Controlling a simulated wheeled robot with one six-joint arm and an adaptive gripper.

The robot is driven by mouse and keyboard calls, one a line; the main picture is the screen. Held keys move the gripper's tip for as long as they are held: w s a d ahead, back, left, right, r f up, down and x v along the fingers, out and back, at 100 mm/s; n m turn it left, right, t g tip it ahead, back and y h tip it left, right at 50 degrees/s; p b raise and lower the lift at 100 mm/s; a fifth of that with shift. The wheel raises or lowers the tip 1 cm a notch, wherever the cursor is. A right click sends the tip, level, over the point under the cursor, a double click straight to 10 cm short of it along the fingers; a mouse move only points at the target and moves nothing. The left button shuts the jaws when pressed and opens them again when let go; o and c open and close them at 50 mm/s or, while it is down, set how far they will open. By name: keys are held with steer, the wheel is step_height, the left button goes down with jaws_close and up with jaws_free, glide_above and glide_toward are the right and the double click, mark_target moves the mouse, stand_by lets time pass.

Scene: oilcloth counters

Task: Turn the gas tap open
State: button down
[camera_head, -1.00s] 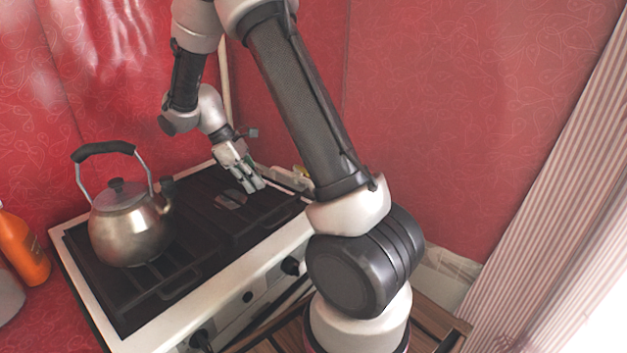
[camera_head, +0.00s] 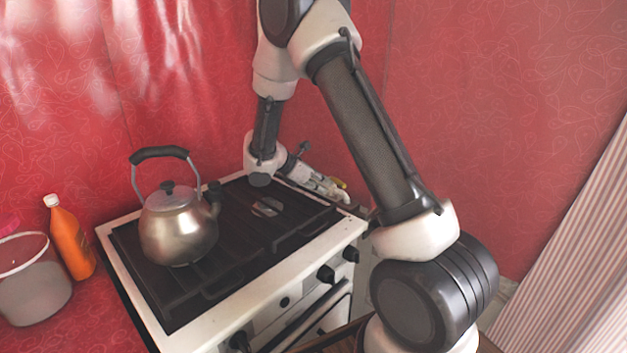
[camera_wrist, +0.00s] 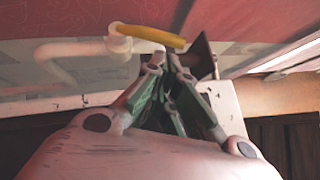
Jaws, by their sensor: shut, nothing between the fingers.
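The gas tap has a yellow lever (camera_wrist: 150,36) on a white pipe (camera_wrist: 85,48) at the wall. In the wrist view the lever lies nearly level across the picture, sloping slightly down to the right. My gripper (camera_wrist: 168,62) is shut and empty, its tips just below the lever; I cannot tell whether they touch it. In the head view my gripper (camera_head: 334,190) is at the stove's back right corner. A bit of the yellow lever (camera_head: 341,184) shows beside it, the rest hidden.
A steel kettle (camera_head: 178,230) stands on the left of the black stove top (camera_head: 200,285). An orange bottle (camera_head: 70,238) and a grey bucket (camera_head: 32,285) stand left of the stove. The red wall (camera_head: 215,110) is close behind my arm.

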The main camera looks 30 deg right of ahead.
mark_target(337, 182)
steer(key=shift+x, duration=1.2)
steer(key=d, duration=0.1)
steer(key=s+d, duration=0.1)
steer(key=d, duration=0.1)
steer(key=shift+s, duration=0.25)
steer(key=shift+a, duration=0.1)
